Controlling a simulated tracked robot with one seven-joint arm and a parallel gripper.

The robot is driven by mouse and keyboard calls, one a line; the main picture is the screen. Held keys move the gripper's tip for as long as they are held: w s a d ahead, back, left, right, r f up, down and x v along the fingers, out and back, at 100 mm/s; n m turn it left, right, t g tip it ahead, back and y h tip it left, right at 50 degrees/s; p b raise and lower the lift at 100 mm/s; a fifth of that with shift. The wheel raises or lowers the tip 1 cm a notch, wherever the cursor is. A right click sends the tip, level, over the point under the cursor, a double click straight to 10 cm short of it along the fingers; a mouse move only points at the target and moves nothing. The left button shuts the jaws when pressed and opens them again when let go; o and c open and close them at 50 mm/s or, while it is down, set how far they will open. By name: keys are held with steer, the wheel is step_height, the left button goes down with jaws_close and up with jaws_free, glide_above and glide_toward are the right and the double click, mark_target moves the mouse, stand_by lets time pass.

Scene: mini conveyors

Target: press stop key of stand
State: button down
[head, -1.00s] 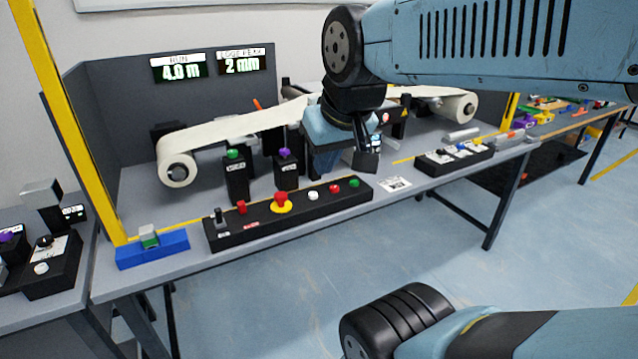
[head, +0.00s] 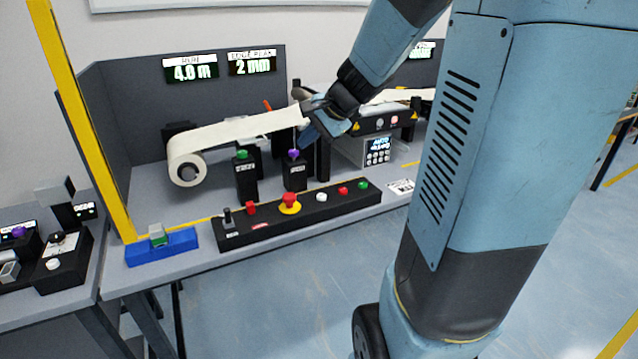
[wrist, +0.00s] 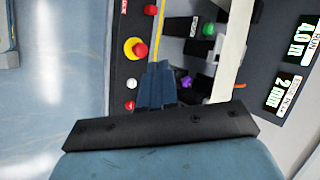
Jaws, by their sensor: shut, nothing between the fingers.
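The black control panel (head: 330,206) lies along the front of the bench. From left to right it carries a small lever (head: 227,216), a red button (head: 251,208), a red mushroom button on a yellow ring (head: 290,203), a white button (head: 322,197), another red button (head: 343,191) and a green button (head: 363,185). Their labels are too small to read. My gripper (head: 308,136) is shut and empty, above and behind the panel near the purple-topped post (head: 294,172). In the wrist view its fingertips (wrist: 160,66) appear beside the mushroom button (wrist: 136,48), touching no button.
A paper roll (head: 188,164) feeds a white web across the bench. A green-topped post (head: 244,172) stands behind the panel. Displays read 4.0 m (head: 191,72) and 2 mm (head: 252,66). A keypad box (head: 378,150) stands right. A yellow post (head: 85,120) rises at left.

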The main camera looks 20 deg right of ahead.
steer(key=w+d+f+m+t, duration=0.1)
steer(key=w+d+f+m, duration=0.4)
steer(key=w+d+m, duration=0.15)
steer(key=m+t+h, duration=0.1)
steer(key=m+h, duration=0.1)
steer(key=m, duration=0.4)
glide_above(345, 191)
step_height(345, 191, down, 8)
steer(key=shift+w, duration=0.2)
steer(key=shift+f+n, duration=0.1)
steer(key=shift+n, duration=0.15)
steer(key=shift+f, duration=5.15)
steer(key=shift+r, duration=0.9)
steer(key=shift+r, duration=0.1)
steer(key=shift+r, duration=2.4)
